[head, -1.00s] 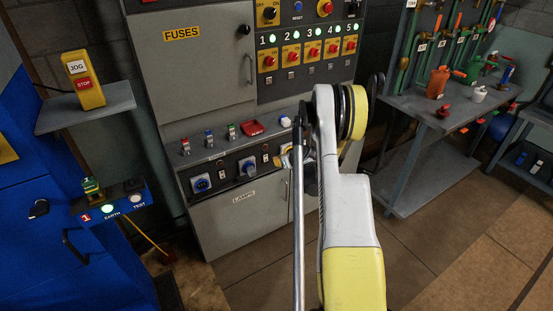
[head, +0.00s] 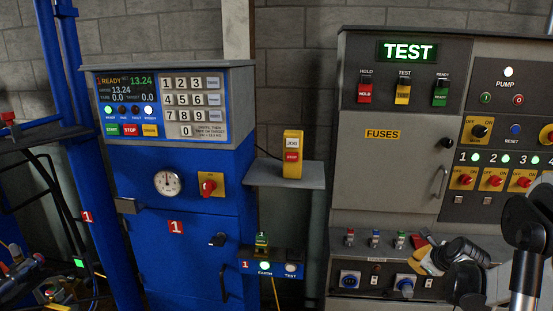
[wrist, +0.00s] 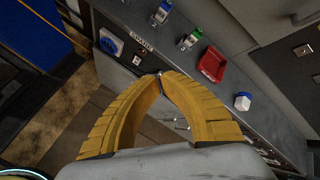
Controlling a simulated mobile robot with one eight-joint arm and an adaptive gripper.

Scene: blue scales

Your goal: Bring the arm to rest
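My gripper (wrist: 160,76) shows in the wrist view as two yellow ribbed fingers whose tips meet. No object shows between them. In the head view my gripper (head: 428,264) is partly hidden by my own wrist, in front of the lower sloped panel of the grey cabinet. My arm is bent at the right edge of the head view, and much of it is cut off. In the wrist view the tips point toward the panel's edge. I cannot tell how far they are from it.
The blue scale cabinet (head: 188,255) stands left. A small shelf (head: 262,174) bears a yellow jog/stop box (head: 292,152). The grey fuse cabinet (head: 385,190) stands right. In the wrist view, a red tray (wrist: 208,66) and white-and-blue knob (wrist: 242,101) sit on the panel near my fingers.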

